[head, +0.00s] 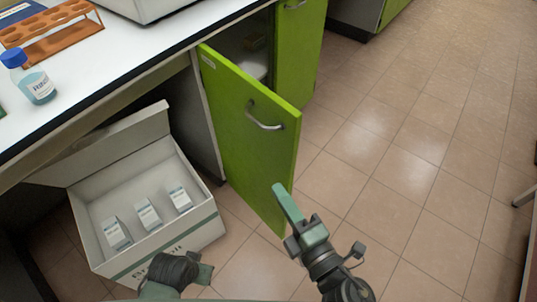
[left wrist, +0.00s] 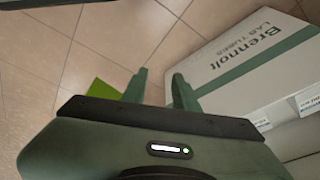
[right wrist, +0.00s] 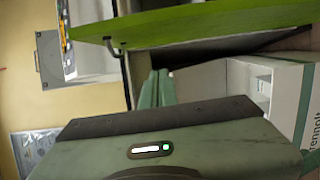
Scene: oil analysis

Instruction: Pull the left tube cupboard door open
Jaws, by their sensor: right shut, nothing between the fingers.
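The left tube cupboard door (head: 240,130) is a green panel, swung well out from the cabinet, with a metal bar handle (head: 264,118). Behind it part of the cupboard interior (head: 252,62) shows. My right gripper (head: 286,203) is shut and empty, low by the door's free edge; I cannot tell whether it touches. In the right wrist view its fingers (right wrist: 157,84) are together and the green door (right wrist: 205,24) spans the top. My left gripper (head: 178,277) is low in front of the white box; its fingers (left wrist: 158,90) are apart with nothing between them.
An open white box (head: 160,238) with several small cartons stands on the floor under the bench. On the white bench (head: 120,55) are an orange rack (head: 50,40) and a blue-capped bottle (head: 32,82). Tiled floor (head: 400,160) to the right is clear.

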